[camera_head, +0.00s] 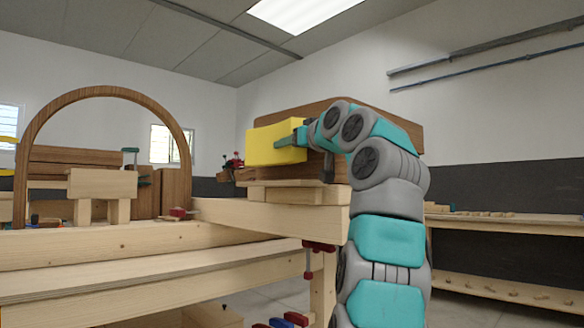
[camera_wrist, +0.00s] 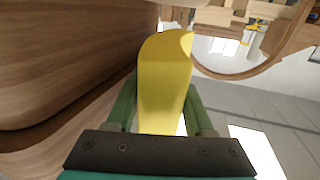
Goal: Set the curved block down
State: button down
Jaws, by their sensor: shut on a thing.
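The curved block (camera_head: 275,143) is yellow and shows in front of brown wooden boards in the head view. My gripper (camera_head: 300,137) is at its right side and shut on it. In the wrist view the curved block (camera_wrist: 165,80) stands out between the two green fingers of my gripper (camera_wrist: 160,105), with its curved end away from the palm. Part of the block is hidden behind the fingers. I cannot tell whether its underside touches the wood below.
Brown boards (camera_head: 400,122) lie behind my gripper on pale planks (camera_head: 295,195) at the workbench (camera_head: 150,240). A wooden arch (camera_head: 100,92) stands at the left. Red clamps (camera_head: 318,247) hang at the bench end. A shelf bench (camera_head: 510,225) is at the right wall.

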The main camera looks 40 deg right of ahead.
aim_at(293, 163)
jog(key=shift+f, duration=0.15)
jog(key=shift+d+f+b, duration=0.15)
jog(key=shift+f+b, duration=0.7)
jog(key=shift+f, duration=0.75)
jog(key=shift+f, duration=0.15)
jog(key=shift+f, duration=0.15)
jog(key=shift+c, duration=1.4)
grip_release()
jog(key=shift+d, duration=0.1)
